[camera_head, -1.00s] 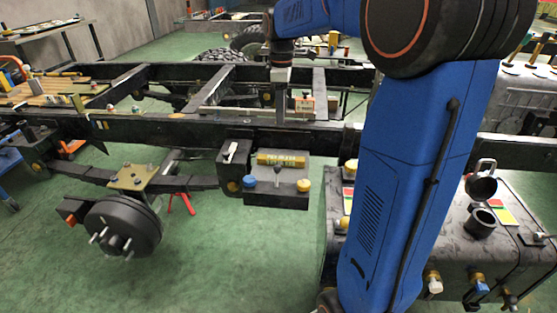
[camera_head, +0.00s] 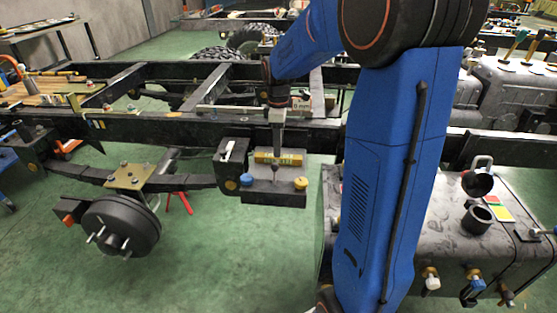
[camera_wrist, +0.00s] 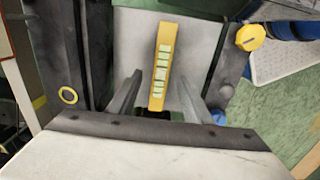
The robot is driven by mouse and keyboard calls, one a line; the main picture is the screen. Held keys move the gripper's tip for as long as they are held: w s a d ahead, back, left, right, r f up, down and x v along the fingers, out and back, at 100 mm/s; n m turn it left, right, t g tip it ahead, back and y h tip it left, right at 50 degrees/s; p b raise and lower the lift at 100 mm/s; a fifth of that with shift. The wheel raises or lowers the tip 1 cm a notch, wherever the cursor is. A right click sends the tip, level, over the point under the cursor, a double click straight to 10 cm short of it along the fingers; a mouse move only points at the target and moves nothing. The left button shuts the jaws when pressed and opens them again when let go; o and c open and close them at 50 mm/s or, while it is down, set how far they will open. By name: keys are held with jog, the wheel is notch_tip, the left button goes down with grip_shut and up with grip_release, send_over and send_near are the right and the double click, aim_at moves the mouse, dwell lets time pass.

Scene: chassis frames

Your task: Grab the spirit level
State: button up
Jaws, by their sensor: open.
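The spirit level is a short yellow bar with a row of pale green windows. It lies on the grey top of a dark block fixed to the chassis side; in the head view the spirit level (camera_head: 292,158) is partly covered by my gripper (camera_head: 277,148). In the wrist view the spirit level (camera_wrist: 167,38) runs lengthwise up the picture, its near end between the two fingers of my gripper (camera_wrist: 160,80). The fingers are open, with a gap on each side of the bar. Whether the fingertips are at its height I cannot tell.
The block carries a yellow cap (camera_head: 300,183), a blue cap (camera_head: 247,180) and a small dark knob (camera_head: 275,175) close in front of the level. The dark chassis rail (camera_head: 180,128) runs just behind. A grey tank (camera_head: 440,240) stands at the right.

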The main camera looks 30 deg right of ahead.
notch_tip(320, 180, down, 4)
jog(key=shift+s+f, duration=0.1)
grip_shut()
dwell(0.4)
